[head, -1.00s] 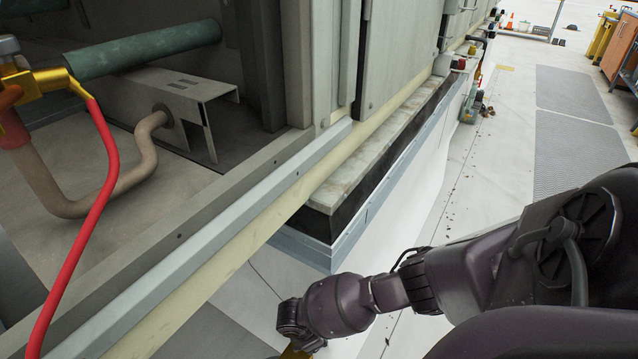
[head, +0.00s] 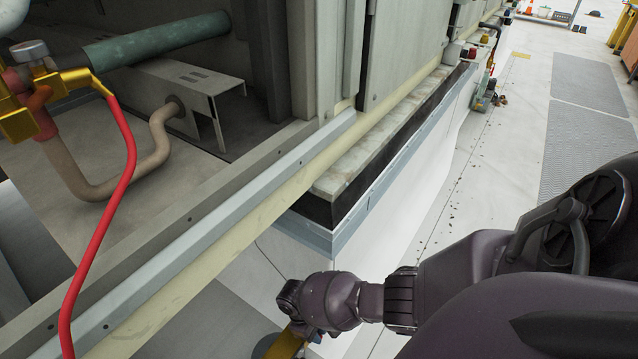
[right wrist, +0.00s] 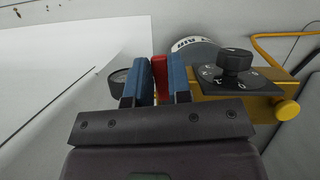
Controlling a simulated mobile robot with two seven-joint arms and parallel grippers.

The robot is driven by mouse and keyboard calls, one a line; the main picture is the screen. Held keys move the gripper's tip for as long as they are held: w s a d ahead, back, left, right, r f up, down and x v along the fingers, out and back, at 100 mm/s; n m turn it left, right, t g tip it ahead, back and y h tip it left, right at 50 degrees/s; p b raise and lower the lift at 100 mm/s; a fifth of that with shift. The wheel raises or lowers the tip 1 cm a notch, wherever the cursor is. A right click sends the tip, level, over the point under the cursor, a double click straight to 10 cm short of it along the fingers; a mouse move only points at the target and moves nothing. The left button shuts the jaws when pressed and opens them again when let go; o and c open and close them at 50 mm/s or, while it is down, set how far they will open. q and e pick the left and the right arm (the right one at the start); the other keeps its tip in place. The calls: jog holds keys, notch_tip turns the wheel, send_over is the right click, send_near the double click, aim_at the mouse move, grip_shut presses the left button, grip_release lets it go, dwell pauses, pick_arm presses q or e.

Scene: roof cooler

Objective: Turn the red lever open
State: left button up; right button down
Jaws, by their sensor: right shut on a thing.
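The red lever (right wrist: 160,78) stands between the two blue fingers of my right gripper (right wrist: 160,84) in the right wrist view. The gripper is shut on it. The lever's lower part is hidden by the gripper. To its right is a gold body (right wrist: 250,110) with a black dial knob (right wrist: 234,62). In the head view my right gripper (head: 312,335) shows only in part at the bottom edge, beside a gold piece (head: 285,346); the lever cannot be made out there. My left gripper is not in view.
A grey unit with a long ledge (head: 200,255) runs across the head view. At left, a gauge (head: 30,50), gold fitting and red hose (head: 118,190) hang near a green pipe (head: 155,40). A round gauge (right wrist: 118,84) stands left of my fingers in the wrist view.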

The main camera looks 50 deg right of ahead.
jog(key=shift+a+m, duration=0.25)
jog(key=shift+m, duration=0.05)
dwell(0.4)
jog(key=c, duration=1)
grip_release()
jog(key=shift+c, duration=0.2)
